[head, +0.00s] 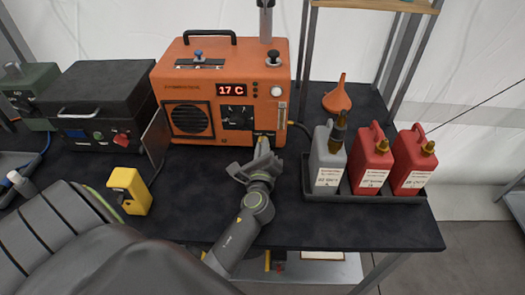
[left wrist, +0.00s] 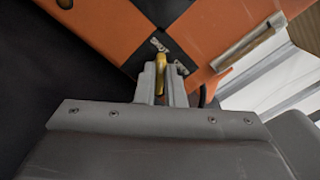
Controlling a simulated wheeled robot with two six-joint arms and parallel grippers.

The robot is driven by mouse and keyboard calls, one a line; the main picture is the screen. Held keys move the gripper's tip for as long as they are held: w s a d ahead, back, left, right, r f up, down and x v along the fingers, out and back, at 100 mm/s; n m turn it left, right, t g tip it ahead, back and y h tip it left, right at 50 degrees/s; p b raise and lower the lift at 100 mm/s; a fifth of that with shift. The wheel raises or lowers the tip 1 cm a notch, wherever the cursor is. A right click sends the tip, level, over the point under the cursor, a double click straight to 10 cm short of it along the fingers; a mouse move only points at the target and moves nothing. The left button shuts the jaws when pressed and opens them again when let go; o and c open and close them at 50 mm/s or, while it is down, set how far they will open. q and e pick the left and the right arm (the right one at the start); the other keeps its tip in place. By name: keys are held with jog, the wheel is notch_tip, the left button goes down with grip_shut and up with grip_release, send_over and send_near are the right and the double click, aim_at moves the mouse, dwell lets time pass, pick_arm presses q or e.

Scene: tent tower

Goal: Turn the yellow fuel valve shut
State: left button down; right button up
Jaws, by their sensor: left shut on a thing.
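The orange heater (head: 222,98) stands on the dark table with its display reading 17 C. The yellow fuel valve handle (left wrist: 159,76) shows between my gripper's fingers in the left wrist view, in front of a dark panel low on the heater's orange front (left wrist: 112,34). My left gripper (head: 264,143) is at the lower right of the heater's front. In the left wrist view my left gripper (left wrist: 161,84) is shut on the yellow handle. The fingers hide part of the handle. In the head view my gripper mostly hides the valve. My right gripper is not in view.
A tray (head: 365,199) at the right holds a grey can (head: 327,165) and two red cans (head: 371,165). An orange funnel (head: 338,97) stands behind them. A black case (head: 99,103) and a yellow box (head: 128,190) are at the left.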

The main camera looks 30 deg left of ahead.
pick_arm(q)
jog(key=shift+n, duration=0.5)
jog(key=c, duration=1.5)
grip_release()
jog(key=shift+f, duration=0.1)
